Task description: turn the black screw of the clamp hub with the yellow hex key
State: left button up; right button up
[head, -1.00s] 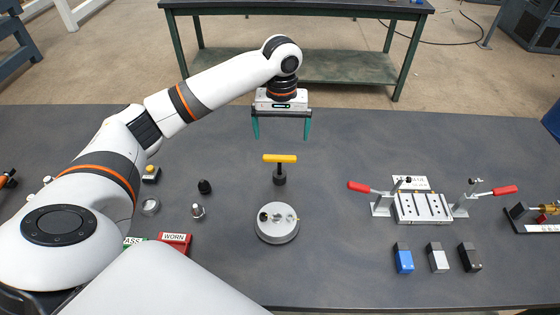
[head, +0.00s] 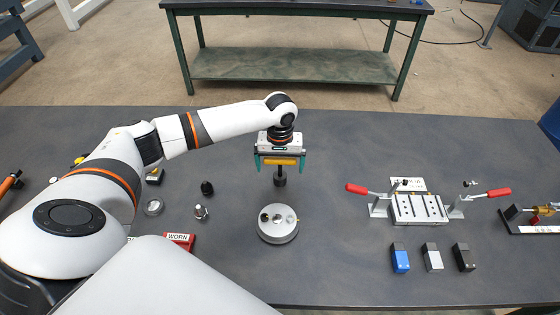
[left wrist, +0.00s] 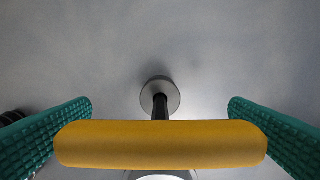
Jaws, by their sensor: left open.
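The yellow hex key (head: 279,161) stands upright with its T-handle on top, in a dark holder on the table behind the clamp hub. My left gripper (head: 280,164) is open, with its teal fingers at either end of the yellow handle. In the left wrist view the yellow handle (left wrist: 160,144) lies between the two fingers, with a gap on each side. The round silver clamp hub (head: 278,233) sits on the table in front of it. A dark spot on its top may be the black screw (head: 265,217); it is too small to tell. My right gripper is out of view.
A clamp fixture with red-handled toggles (head: 420,208) stands at the right. Blue (head: 400,258), white and black blocks lie before it. A black part (head: 207,188), a small metal part (head: 201,212) and a red WORN tray (head: 180,241) are left of the hub.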

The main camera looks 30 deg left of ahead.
pick_arm(q)
jog(key=shift+c, duration=0.3)
jog(key=c, duration=0.8)
notch_tip(320, 180, up, 10)
jog(key=shift+r+b, duration=0.1)
jog(key=shift+b, duration=0.7)
jog(key=shift+c, duration=0.2)
jog(key=o, duration=0.5)
jog(key=shift+c, duration=0.2)
jog(key=c, duration=0.5)
